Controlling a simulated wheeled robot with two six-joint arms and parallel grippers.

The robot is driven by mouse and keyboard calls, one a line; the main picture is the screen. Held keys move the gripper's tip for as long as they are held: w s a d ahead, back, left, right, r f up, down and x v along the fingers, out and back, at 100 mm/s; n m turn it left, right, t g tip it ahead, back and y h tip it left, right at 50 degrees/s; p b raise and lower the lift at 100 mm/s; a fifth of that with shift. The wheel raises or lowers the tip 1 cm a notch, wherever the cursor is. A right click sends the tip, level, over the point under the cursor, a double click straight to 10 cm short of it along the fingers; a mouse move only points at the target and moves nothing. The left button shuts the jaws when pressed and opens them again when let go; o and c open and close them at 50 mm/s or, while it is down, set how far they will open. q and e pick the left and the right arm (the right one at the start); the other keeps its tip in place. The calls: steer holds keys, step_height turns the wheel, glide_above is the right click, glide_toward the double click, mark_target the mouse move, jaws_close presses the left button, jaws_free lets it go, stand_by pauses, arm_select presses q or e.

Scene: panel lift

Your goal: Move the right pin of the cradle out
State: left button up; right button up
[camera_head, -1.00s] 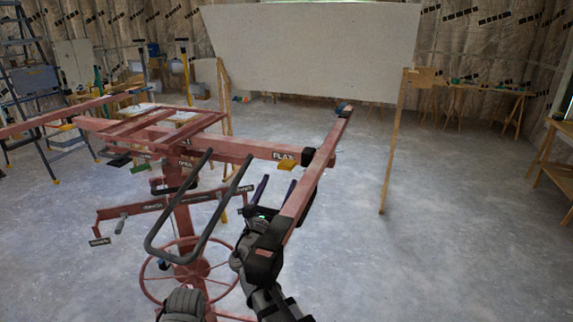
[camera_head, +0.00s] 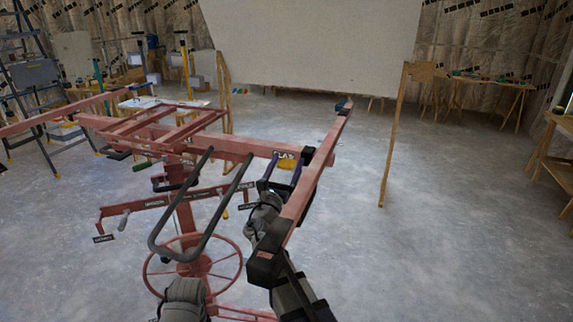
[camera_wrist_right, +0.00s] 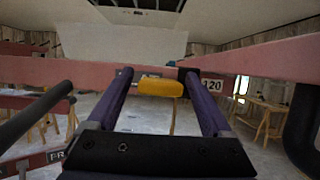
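The lift's red cradle (camera_head: 225,146) spans the left and middle of the head view. Its right pin has a yellow handle (camera_head: 286,164) under the crossbar by the "FLAT" label, close to the right side rail. The yellow handle also shows centrally in the right wrist view (camera_wrist_right: 160,88). My right gripper (camera_head: 281,170) reaches up beneath it with two purple fingers. In the right wrist view the fingers are apart, with the handle between and just beyond their tips (camera_wrist_right: 158,76). Contact cannot be told.
The red side rail (camera_head: 311,180) runs just right of my right forearm. A dark bent handle (camera_head: 205,215) stands to the left, above a red handwheel (camera_head: 205,268). A large pale panel (camera_head: 315,45) stands behind. The floor to the right is open.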

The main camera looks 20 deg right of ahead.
jaws_close()
stand_by(0.5)
